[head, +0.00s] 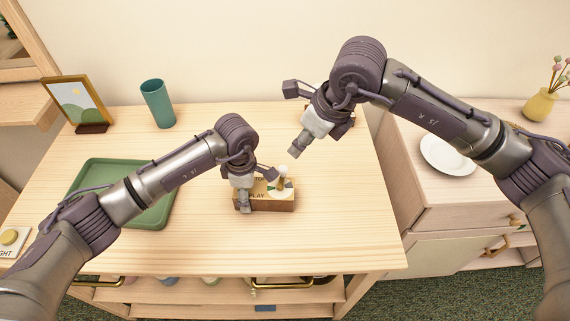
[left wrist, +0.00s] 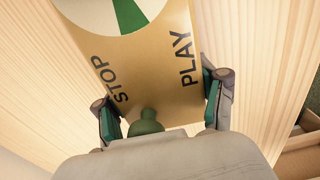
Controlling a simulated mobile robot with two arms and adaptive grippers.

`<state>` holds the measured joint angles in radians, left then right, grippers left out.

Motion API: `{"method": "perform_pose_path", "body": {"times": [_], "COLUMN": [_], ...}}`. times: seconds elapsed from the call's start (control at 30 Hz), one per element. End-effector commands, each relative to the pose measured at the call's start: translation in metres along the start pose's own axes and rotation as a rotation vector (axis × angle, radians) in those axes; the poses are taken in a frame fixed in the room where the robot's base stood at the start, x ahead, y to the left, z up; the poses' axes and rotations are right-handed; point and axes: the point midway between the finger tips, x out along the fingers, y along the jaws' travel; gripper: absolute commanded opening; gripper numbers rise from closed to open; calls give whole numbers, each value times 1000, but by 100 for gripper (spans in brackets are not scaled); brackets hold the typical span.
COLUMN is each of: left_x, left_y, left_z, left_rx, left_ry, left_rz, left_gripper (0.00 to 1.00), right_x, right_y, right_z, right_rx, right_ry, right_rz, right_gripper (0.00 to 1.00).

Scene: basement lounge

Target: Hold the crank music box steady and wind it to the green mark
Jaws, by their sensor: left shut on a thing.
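The crank music box (head: 285,206) is a small brown wooden box with a tan top, standing on the light wooden table. Its top reads STOP and PLAY and has a white dial with a green wedge (left wrist: 130,14), partly out of frame in the left wrist view. My left gripper (head: 258,188) is shut across the box's left part, a finger on each side. My right gripper (head: 297,149) hangs above and behind the box, apart from it; its finger gap is unclear.
A green tray (head: 158,217) lies left of the box, partly behind my left arm. A teal cup (head: 157,104) and a picture frame (head: 75,101) stand at the back left. A brown object behind my right gripper is mostly hidden. A side cabinet holds a white plate (head: 447,152) and yellow vase (head: 539,105).

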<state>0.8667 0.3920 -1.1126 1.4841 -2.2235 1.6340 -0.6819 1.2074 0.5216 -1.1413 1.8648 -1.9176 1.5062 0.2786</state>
Motion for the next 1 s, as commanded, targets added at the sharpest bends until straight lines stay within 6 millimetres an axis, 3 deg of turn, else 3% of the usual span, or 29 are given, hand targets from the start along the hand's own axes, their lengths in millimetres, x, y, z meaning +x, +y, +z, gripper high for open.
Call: {"method": "perform_pose_path", "body": {"times": [0.17, 0.63, 1.0], "left_x": [0, 0, 0], "left_y": [0, 0, 0], "left_z": [0, 0, 0], "left_rx": [0, 0, 0], "left_ry": [-1, -1, 0], "left_rz": [1, 1, 1], "left_gripper": [19, 19, 19], "right_x": [16, 103, 120], "right_y": [1, 1, 0], "right_z": [-1, -1, 0], "right_rx": [-20, -17, -17], "right_ry": [0, 0, -2], "right_rz": [3, 2, 0], "right_gripper": [36, 36, 36]}}
